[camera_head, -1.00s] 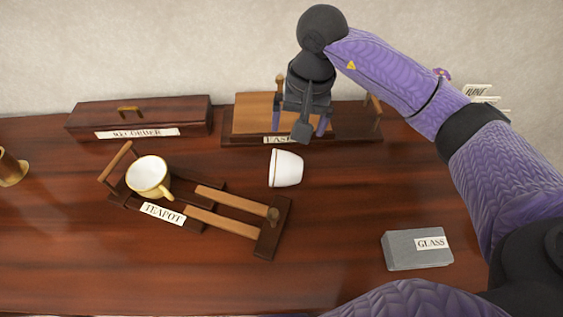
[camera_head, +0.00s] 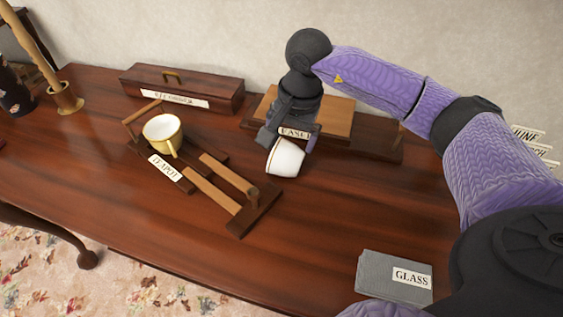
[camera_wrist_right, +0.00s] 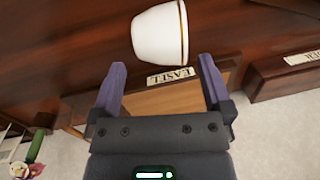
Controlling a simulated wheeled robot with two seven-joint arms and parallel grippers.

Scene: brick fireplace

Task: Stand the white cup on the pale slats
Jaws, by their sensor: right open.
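The white cup (camera_head: 285,157) with a gold rim lies on its side on the table, in front of the EASEL board. It also shows in the wrist view (camera_wrist_right: 160,36). My right gripper (camera_head: 290,136) is open, just behind and above it. In the wrist view the cup is ahead of the two parted fingers (camera_wrist_right: 162,66), roughly in line with the gap; contact cannot be told. The pale slats (camera_head: 213,188) belong to the dark wooden frame labelled TEAPOT, left of the cup. Their top is bare. My left gripper is not in view.
The RECORDER box (camera_head: 183,90) and EASEL board (camera_head: 342,116) are behind. A grey GLASS block (camera_head: 395,277) lies front right. The front middle table is clear.

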